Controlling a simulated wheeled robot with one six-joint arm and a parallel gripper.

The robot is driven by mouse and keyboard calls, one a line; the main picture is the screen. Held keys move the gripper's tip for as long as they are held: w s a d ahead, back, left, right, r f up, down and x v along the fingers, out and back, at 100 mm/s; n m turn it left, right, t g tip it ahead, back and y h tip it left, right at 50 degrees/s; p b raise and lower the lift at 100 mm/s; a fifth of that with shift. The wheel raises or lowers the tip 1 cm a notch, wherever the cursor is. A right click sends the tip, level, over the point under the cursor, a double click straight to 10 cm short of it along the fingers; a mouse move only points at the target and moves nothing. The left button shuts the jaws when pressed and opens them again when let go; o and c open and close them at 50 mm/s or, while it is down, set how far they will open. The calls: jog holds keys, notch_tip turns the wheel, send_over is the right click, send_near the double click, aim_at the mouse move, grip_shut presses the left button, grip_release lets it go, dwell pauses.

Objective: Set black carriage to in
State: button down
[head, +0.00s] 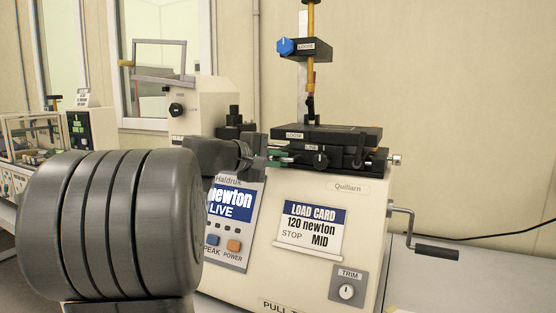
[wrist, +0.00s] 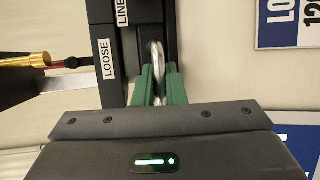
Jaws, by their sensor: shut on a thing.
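The black carriage (head: 345,139) sits on top of the cream pull tester, with LOOSE and LINE labels on its left part and a black knob on its front. My gripper (head: 283,158) reaches in from the left at the carriage's left end. In the wrist view its green fingers (wrist: 160,82) are shut on a silver metal loop (wrist: 156,54) beside the black carriage bars (wrist: 106,22). The loop's far end and its joint to the carriage are partly hidden by the fingers.
A blue knob (head: 286,47) on an upper clamp marked LOOSE stands above the carriage. A load card (head: 311,228) reads 120 newton, STOP MID. A crank handle (head: 436,252) sticks out right. Another cream machine (head: 198,103) stands behind left.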

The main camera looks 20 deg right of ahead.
jog(key=w+a, duration=0.3)
jog(key=w, duration=0.1)
jog(key=w+a, duration=0.3)
jog(key=w, duration=0.1)
jog(key=shift+a+p, duration=0.4)
jog(key=shift+s+d, duration=0.1)
jog(key=shift+s, duration=0.05)
jog(key=c, duration=1.8)
grip_release()
jog(key=shift+o, duration=0.2)
jog(key=shift+a, duration=0.2)
jog(key=b+v, duration=0.1)
jog(key=v, duration=1.2)
jog(key=shift+a, duration=0.3)
jog(key=shift+r, duration=0.1)
